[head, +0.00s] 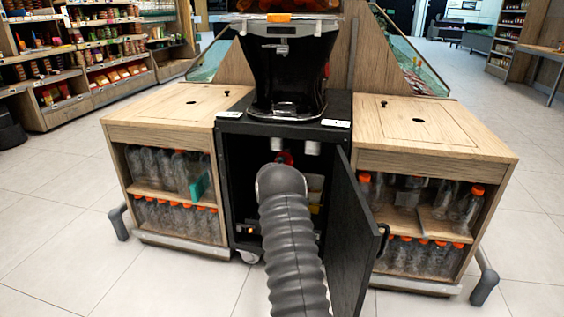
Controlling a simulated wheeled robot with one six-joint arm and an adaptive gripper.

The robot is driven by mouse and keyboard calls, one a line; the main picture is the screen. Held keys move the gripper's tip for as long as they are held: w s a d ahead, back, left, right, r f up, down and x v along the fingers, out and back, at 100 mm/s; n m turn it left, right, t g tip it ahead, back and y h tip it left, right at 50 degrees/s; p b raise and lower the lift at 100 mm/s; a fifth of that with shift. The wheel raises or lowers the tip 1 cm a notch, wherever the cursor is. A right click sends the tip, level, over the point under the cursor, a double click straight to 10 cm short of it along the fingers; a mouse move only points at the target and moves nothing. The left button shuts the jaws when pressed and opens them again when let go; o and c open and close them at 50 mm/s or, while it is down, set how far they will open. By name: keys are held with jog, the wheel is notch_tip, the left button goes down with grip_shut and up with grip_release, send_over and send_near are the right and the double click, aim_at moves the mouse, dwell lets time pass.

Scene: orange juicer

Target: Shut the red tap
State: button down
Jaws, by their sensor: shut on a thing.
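A red part (285,158), which looks like the red tap, shows just above the end of my arm, inside the open black cabinet (229,165) under the juicer. Most of it is hidden behind my arm, so I cannot tell how its handle is turned. My arm, in a grey ribbed sleeve, reaches from the bottom of the head view into the cabinet opening. My gripper is hidden behind the arm's rounded end, and its fingers do not show. I cannot see whether it touches the red part.
The cabinet door (346,240) stands open at the right, close to my arm. The black juicer (283,80) stands on top. Wooden side counters (165,103) (450,130) hold bottles with orange caps. Open tiled floor (60,250) lies around them; store shelves stand at the back left.

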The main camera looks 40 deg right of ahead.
dwell(0.4)
jog(key=c, duration=1.2)
grip_release()
jog(key=shift+o, duration=0.2)
jog(key=v, duration=1.2)
jog(key=shift+d, duration=0.1)
